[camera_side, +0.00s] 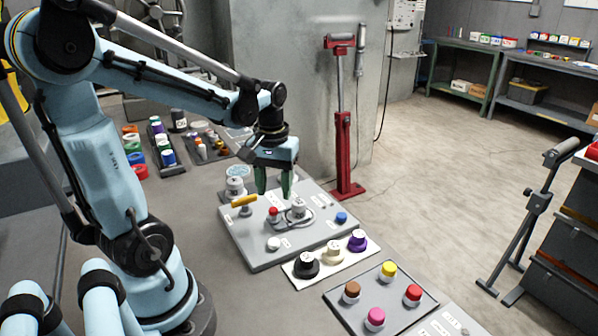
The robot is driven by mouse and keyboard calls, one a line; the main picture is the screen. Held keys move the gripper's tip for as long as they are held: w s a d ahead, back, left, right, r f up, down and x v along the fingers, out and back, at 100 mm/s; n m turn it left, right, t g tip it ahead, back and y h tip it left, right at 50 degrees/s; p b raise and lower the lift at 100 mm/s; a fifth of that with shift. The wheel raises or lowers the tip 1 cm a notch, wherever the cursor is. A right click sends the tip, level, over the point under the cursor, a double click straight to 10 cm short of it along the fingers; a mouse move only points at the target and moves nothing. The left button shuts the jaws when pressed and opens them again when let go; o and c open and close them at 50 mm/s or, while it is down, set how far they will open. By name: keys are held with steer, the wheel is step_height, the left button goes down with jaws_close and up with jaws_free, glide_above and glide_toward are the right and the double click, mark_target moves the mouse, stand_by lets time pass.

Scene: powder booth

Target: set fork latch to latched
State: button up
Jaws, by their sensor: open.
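My gripper (274,184) has green fingers, spread apart and pointing down, with nothing seen between them. It hangs above the back part of a grey control panel (262,257). On the panel's left side is a lever with a yellow handle (244,201), lying about level, to the lower left of the fingers. A grey knob with a ring around its base (298,208) sits below and right of the fingers. The labels are too small to read, so I cannot tell which control is the fork latch or its setting.
The panel also carries a red button (273,213), a white button (274,243) and a blue button (341,217). In front are a strip with black, cream and purple knobs (333,250) and a plate of coloured buttons (377,315). A red stand (343,150) rises behind.

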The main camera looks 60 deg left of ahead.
mark_target(276, 209)
steer(key=shift+r, duration=2.9)
steer(key=w+d+f+m+t, duration=0.2)
steer(key=d+m+t, duration=0.5)
steer(key=d, duration=0.6)
steer(key=shift+m, duration=1)
